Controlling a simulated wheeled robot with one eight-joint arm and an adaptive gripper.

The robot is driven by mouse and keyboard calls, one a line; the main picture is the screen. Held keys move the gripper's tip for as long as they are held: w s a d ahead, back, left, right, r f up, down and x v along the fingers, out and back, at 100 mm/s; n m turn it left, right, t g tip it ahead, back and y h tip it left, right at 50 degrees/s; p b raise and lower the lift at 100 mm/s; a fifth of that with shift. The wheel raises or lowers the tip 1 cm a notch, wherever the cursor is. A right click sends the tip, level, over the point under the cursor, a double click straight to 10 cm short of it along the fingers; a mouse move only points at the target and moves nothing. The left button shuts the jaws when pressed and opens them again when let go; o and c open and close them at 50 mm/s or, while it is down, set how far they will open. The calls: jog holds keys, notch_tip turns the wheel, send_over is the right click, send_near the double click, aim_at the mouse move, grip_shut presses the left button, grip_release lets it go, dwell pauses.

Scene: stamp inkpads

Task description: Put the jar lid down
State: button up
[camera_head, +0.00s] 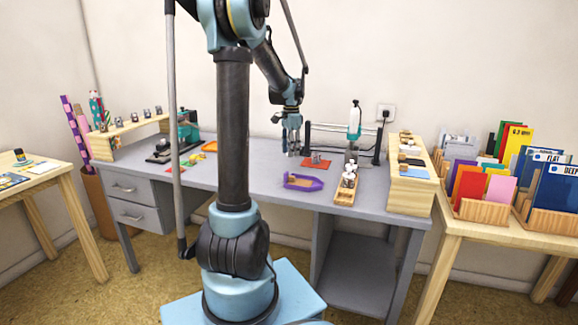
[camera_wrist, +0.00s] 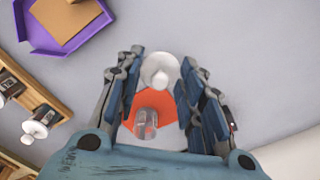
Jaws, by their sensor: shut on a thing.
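The jar lid (camera_wrist: 160,70) is a white round piece with a small knob, between my fingertips in the wrist view. My gripper (camera_wrist: 158,78) is shut on it; in the head view my gripper (camera_head: 291,143) is above the grey desk, close to the red-orange mat (camera_head: 317,163). In the wrist view a small clear jar (camera_wrist: 146,124) is on the orange mat (camera_wrist: 130,104), below the lid in the picture and apart from it in the picture. I cannot tell the lid's height above the desk. The lid is too small to make out in the head view.
A purple tray (camera_head: 302,182) with a brown piece in it is on the grey desk (camera_head: 262,180) at the front. A wooden rack (camera_head: 344,193) with stamps stands to its right. Bare desk shows around the mat.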

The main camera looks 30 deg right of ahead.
aim_at(291, 169)
jog(key=shift+s+d+f, duration=0.1)
jog(key=shift+s+f, duration=0.05)
jog(key=shift+f, duration=3.2)
jog(key=o, duration=0.7)
jog(key=shift+c, duration=0.2)
